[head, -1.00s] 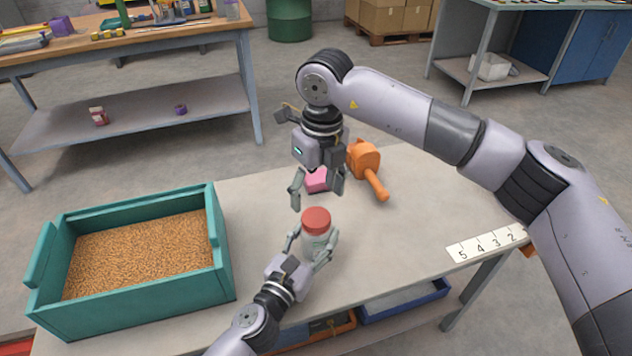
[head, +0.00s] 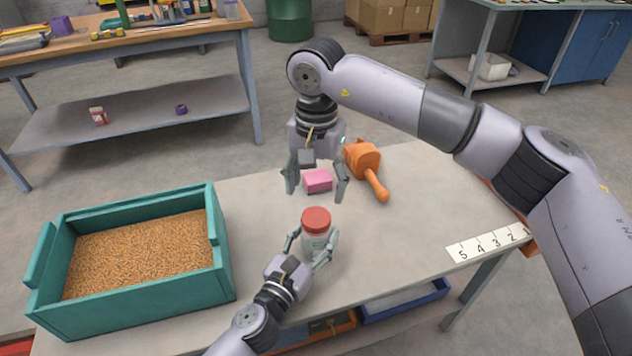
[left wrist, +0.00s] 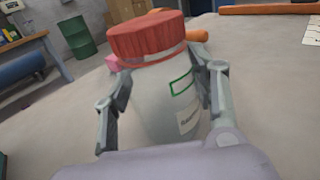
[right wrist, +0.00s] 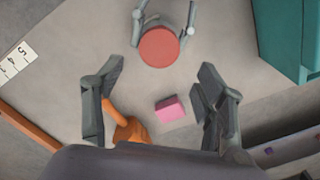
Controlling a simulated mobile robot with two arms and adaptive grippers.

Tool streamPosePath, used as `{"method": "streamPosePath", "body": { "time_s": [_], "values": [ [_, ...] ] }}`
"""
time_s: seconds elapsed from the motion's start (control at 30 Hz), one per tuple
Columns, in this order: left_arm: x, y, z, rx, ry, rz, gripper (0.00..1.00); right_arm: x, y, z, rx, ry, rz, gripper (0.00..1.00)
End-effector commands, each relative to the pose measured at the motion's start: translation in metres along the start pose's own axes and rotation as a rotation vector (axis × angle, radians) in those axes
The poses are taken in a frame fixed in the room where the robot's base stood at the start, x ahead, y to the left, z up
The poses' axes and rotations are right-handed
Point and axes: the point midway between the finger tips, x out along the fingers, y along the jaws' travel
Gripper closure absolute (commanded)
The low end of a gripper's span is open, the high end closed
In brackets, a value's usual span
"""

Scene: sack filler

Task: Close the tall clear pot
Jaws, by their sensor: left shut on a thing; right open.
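The tall clear pot (head: 316,242) stands upright on the table with a red lid (head: 316,219) on its mouth. In the left wrist view the lid (left wrist: 148,38) looks slightly tilted, with a thin gap band under its rim above the clear body (left wrist: 165,100). My left gripper (head: 311,250) is shut around the pot's body from the near side. My right gripper (head: 316,192) is open and empty, above and behind the pot, fingers pointing down. In the right wrist view the lid (right wrist: 159,47) is beyond the open fingers.
A pink block (head: 318,181) lies behind the pot, under my right gripper. An orange scoop-like tool (head: 365,165) lies right of it. A teal bin (head: 120,309) of grain stands at left. A numbered strip (head: 485,244) is at the right edge. Table between is clear.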

Motion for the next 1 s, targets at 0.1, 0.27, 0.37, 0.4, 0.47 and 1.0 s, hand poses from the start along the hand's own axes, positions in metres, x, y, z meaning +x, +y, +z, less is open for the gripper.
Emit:
{"method": "streamPosePath", "body": {
  "time_s": [0.1, 0.27, 0.37, 0.4, 0.47, 1.0],
  "values": [
    [0.000, 0.000, 0.000, 0.000, 0.001, 0.000, 1.00, -0.001, 0.000, 0.000, -0.162, 0.001, 0.004, 0.35],
    [0.000, 0.000, 0.000, 0.000, 0.001, 0.000, 1.00, -0.002, 0.000, 0.000, -0.284, 0.001, 0.008, 0.35],
    [0.000, 0.000, 0.000, 0.000, 0.001, 0.000, 1.00, -0.002, 0.000, 0.000, -0.311, 0.001, 0.008, 0.35],
    [0.000, 0.000, 0.000, 0.000, 0.001, 0.000, 1.00, -0.002, 0.000, 0.000, -0.314, 0.001, 0.008, 0.35],
    [0.000, 0.000, 0.000, 0.000, 0.001, 0.000, 1.00, -0.002, 0.000, 0.000, -0.316, 0.001, 0.008, 0.35],
    [0.000, 0.000, 0.000, 0.000, 0.001, 0.000, 1.00, 0.036, 0.001, 0.000, -0.313, -0.002, 0.010, 0.35]
  ]
}}
